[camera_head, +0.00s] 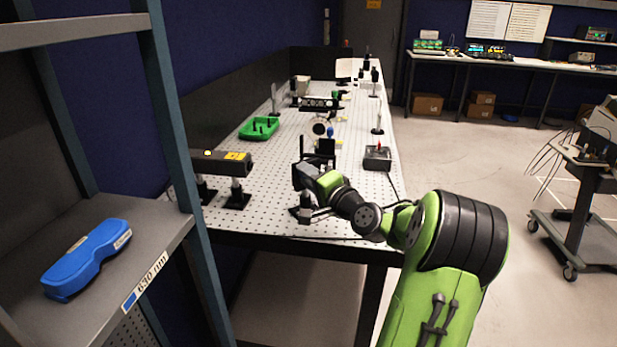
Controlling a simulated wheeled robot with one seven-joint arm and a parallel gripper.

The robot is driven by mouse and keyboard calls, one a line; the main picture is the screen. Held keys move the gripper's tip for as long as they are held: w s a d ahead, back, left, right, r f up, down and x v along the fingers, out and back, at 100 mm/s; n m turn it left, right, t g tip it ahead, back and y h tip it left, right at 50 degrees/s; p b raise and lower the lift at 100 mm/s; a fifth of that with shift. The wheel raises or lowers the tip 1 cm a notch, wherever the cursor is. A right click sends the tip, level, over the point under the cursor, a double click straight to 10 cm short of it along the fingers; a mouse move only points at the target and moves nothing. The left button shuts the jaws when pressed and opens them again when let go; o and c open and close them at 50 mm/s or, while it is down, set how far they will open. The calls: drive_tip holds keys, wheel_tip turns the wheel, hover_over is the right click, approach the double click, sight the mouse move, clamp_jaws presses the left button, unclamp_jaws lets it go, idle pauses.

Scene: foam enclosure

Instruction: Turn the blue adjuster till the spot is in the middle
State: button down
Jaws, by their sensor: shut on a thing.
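My gripper (317,157) reaches over the table's near part, just in front of that mount. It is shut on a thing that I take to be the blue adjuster. My gripper's dark parts hide the fingertips and the contact. A white panel (345,68) stands at the table's far end. I cannot make out a spot on it.
A black laser-like box (221,162) on posts stands left of my gripper. A green tray (259,128) lies behind it. A grey control box (377,157) with a red button is to the right. A shelf with a blue goggle case (87,259) is at near left. Floor at right is open before a cart (583,165).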

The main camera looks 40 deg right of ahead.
drive_tip(key=c, duration=0.9)
unclamp_jaws()
drive_tip(key=shift+s, duration=0.1)
drive_tip(key=s, duration=0.5)
drive_tip(key=s+a, duration=0.1)
drive_tip(key=s, duration=0.4)
drive_tip(key=s+a, duration=0.1)
drive_tip(key=s, duration=0.4)
drive_tip(key=shift+s, duration=0.2)
